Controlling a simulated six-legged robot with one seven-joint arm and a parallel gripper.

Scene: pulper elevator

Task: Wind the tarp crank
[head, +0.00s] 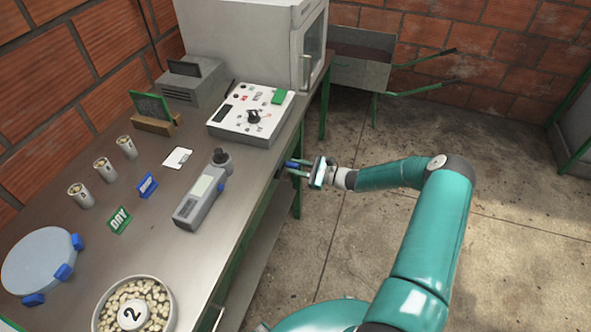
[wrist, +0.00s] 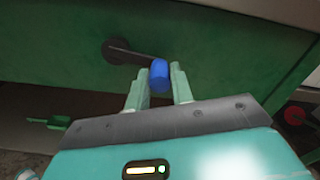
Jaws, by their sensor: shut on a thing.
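The tarp crank is on the front edge of the bench. In the wrist view its dark arm (wrist: 128,52) runs right from a round hub on the green panel to a blue knob (wrist: 159,75). My gripper (wrist: 157,82) is shut on the blue knob, with one finger on each side of it. The crank's hub is hidden there by the bench edge.
On the bench are a white control box (head: 251,115), a grey handheld meter (head: 201,197), several small cups (head: 103,168) and a bowl of beans (head: 152,293). A wheelbarrow-like grey trough (head: 362,68) stands at the back. The concrete floor right of the bench is mostly clear.

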